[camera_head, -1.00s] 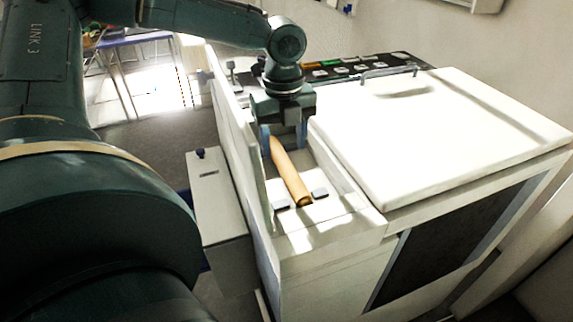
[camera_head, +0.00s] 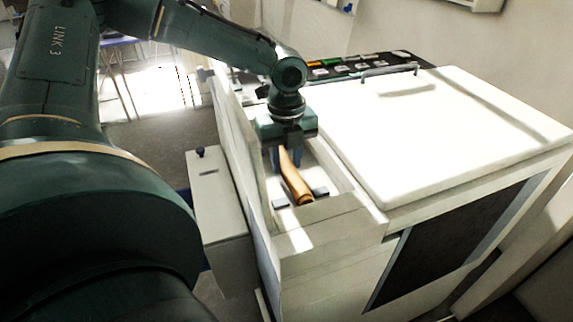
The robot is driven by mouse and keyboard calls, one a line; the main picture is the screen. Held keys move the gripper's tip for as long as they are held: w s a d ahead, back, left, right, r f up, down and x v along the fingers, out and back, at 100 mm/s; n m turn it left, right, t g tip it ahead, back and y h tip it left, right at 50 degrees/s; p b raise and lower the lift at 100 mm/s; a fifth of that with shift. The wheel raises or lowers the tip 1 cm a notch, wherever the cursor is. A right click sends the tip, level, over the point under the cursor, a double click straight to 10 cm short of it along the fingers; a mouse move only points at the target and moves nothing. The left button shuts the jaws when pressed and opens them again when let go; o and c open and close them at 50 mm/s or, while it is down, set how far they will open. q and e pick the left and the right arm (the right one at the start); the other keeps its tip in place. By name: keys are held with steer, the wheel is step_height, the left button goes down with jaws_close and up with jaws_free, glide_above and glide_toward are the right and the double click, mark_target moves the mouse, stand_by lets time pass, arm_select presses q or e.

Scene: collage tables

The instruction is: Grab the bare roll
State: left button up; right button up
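The bare roll (camera_head: 296,186) is a tan-brown cylinder lying lengthwise in the narrow open bay (camera_head: 343,203) at the left side of the white machine. Its near end rests between two small dark supports. My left gripper (camera_head: 286,166) points down over the roll's far part. Its two fingers stand on either side of the roll, with little or no gap to it, and look closed on it. The roll's far end is hidden behind the gripper. My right gripper is not in view.
The machine's big white lid (camera_head: 440,125) with a metal handle (camera_head: 390,69) is just right of the bay. A thin upright panel (camera_head: 240,150) borders the bay on the left. A dark button panel (camera_head: 350,66) is behind. A grey box (camera_head: 218,195) stands at the left.

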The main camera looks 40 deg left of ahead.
arm_select(q)
steer(key=c, duration=0.5)
steer(key=shift+o, duration=0.2)
